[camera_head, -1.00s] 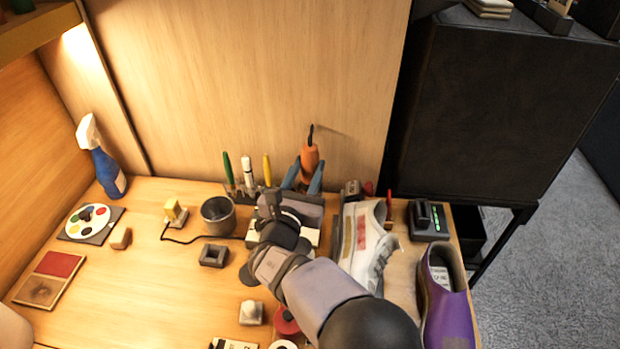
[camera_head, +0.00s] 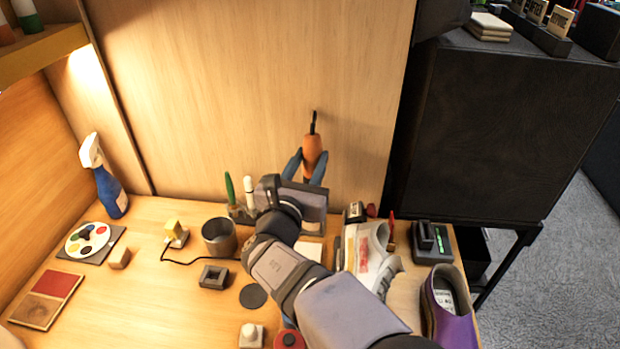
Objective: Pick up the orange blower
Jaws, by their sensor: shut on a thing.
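The orange blower (camera_head: 314,147) stands upright in the head view, with its dark nozzle pointing up in front of the wooden back panel. My gripper (camera_head: 310,158) is shut on it, with one blue finger on each side of its orange body. The blower's lower end is hidden behind my wrist, so I cannot see directly what lies beneath it.
Green and white pens (camera_head: 249,192) stand left of my wrist. A grey cup (camera_head: 219,237) and a spray bottle (camera_head: 108,185) are farther left.

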